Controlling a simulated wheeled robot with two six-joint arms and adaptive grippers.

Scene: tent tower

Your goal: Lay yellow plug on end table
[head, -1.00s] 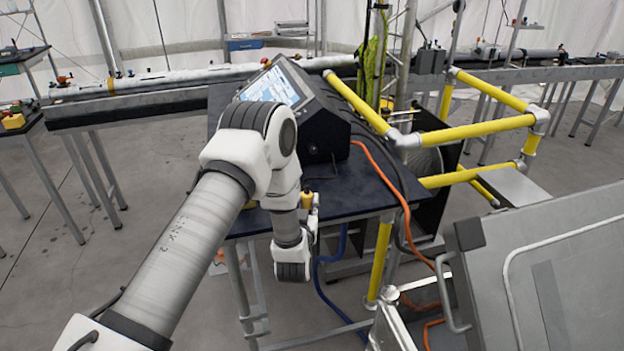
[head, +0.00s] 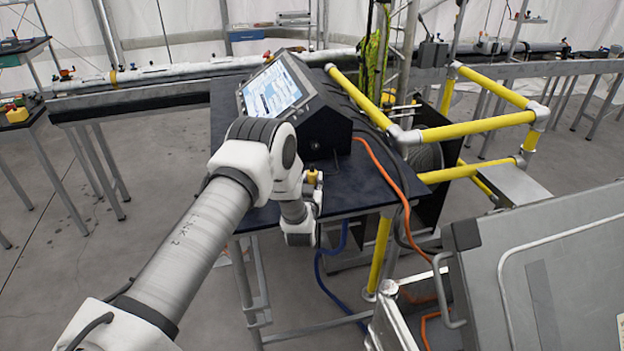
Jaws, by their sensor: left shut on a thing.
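The end table is the dark-topped table (head: 368,192) in the middle of the head view. A small yellow plug (head: 312,177) with a dark tip shows just right of my left wrist, over the table's front part. My left gripper (head: 314,187) is shut on the plug; its fingers are small and mostly hidden by my wrist. I cannot tell whether the plug touches the tabletop. My right gripper is not in view.
A console with a lit screen (head: 272,92) stands on the table's back part. An orange cable (head: 385,172) crosses the right side. Yellow railing (head: 478,128) stands to the right, and a grey case (head: 550,265) is at the front right. Bare tabletop shows at the front right.

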